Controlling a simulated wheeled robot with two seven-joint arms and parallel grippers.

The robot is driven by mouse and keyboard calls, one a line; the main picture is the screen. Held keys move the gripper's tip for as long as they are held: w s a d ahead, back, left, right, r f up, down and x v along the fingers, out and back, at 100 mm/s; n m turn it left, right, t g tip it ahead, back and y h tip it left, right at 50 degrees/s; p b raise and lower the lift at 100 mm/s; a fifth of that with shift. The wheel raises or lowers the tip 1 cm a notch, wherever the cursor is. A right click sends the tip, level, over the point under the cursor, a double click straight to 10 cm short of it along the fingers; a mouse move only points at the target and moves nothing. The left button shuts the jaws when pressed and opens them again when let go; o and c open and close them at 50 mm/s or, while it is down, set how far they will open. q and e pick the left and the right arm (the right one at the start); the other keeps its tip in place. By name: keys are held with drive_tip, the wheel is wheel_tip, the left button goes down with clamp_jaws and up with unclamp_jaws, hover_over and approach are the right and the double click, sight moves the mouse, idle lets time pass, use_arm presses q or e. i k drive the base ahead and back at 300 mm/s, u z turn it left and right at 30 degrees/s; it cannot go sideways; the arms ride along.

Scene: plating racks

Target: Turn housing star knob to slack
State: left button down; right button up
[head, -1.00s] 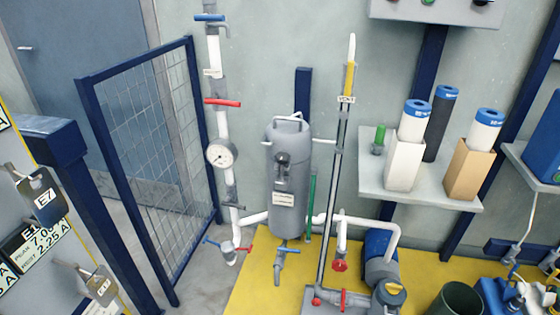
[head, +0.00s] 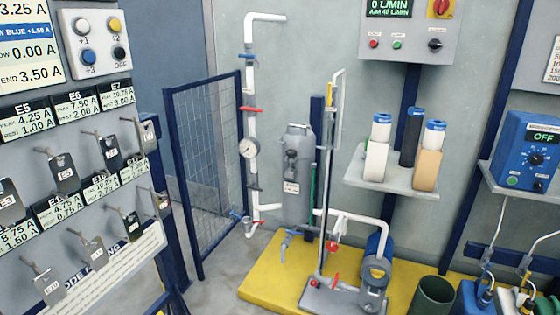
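The grey filter housing (head: 293,205) stands upright at the middle of the head view, on the yellow platform among white pipes. A dark fitting shows on its front face, with a pale label below it. A knob at the housing's top cannot be made out clearly at this size, so its setting cannot be told. A round gauge (head: 249,148) sits on the white pipe left of the housing. Neither of my grippers is in view.
A wire mesh gate (head: 207,165) stands left of the pipes. A tag board (head: 75,190) fills the left side. A shelf (head: 388,180) with cartridges is right of the housing. A pump (head: 374,272) and a dark green bin (head: 432,297) stand at lower right.

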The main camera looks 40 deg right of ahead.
sight(289, 153)
drive_tip(key=z, duration=0.7)
drive_tip(key=i, duration=0.6)
drive_tip(key=z, duration=0.5)
drive_tip(key=i, duration=0.8)
drive_tip(key=u, duration=0.35)
